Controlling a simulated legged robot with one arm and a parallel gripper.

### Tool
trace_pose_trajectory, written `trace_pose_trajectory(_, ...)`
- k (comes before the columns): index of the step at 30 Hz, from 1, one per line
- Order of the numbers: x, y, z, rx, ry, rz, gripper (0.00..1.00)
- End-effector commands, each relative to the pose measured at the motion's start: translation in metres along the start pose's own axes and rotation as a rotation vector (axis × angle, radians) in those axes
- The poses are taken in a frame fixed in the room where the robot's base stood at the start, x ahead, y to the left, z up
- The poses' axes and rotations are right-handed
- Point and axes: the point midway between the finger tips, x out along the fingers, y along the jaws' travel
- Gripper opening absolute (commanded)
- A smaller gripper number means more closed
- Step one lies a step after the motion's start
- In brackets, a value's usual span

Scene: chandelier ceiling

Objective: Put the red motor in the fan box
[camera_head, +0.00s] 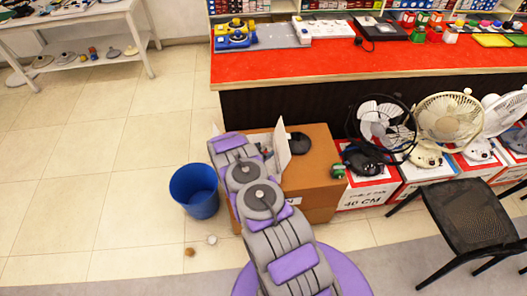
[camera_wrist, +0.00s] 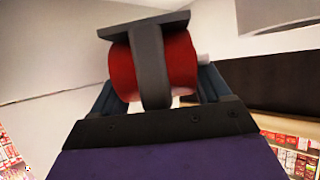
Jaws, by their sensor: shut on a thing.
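The red motor (camera_wrist: 120,72) shows large in the wrist view, with a dark grey band around its middle and a flat dark plate on top. My gripper (camera_wrist: 157,88) has its dark fingers on both sides of the motor and is shut on it. In the head view my arm reaches over a brown cardboard box (camera_head: 318,160) with a raised white flap (camera_head: 282,145). The arm hides my gripper's tips, the motor and much of the box. A red and white box (camera_head: 362,194) marked "40 CM" stands to its right; I cannot tell which is the fan box.
A blue bin (camera_head: 194,191) stands left of the brown box. Fans (camera_head: 449,117) stand at right, near a black chair (camera_head: 470,217). A red counter (camera_head: 300,62) runs behind.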

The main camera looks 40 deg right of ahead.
Motion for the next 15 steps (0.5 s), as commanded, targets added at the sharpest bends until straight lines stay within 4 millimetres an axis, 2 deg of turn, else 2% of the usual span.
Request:
trace_pose_trajectory(6,0.0027,-0.0002,-0.0021,0.003,-0.002,-0.001,0.0)
trace_pose_trajectory(15,0.0064,-0.0007,0.0054,0.002,-0.003,-0.002,0.0)
